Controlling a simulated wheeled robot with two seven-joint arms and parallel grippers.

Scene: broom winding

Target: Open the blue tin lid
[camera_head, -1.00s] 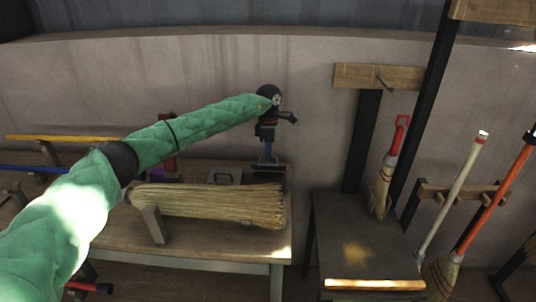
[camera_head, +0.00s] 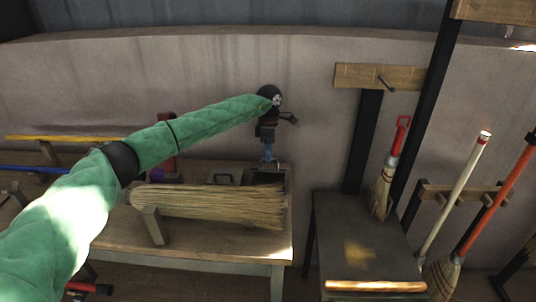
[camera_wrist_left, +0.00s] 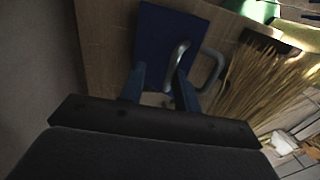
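The blue tin's dark blue panel (camera_wrist_left: 160,30) lies just beyond my left fingertips in the left wrist view. A curved grey metal handle (camera_wrist_left: 214,68) shows beside it. I cannot tell clearly how the handle joins the lid. In the head view the tin (camera_head: 268,177) is a small dark shape at the table's back right corner, partly hidden by the broom head. My left gripper (camera_wrist_left: 160,85) has its two blue fingers apart with nothing clearly between them; in the head view it points down (camera_head: 268,154) just above the tin. My right gripper is not in view.
A bundled straw broom head (camera_head: 210,204) lies across the table (camera_head: 190,247) in front of the tin. A small grey box with a handle (camera_head: 225,178) is left of the tin.

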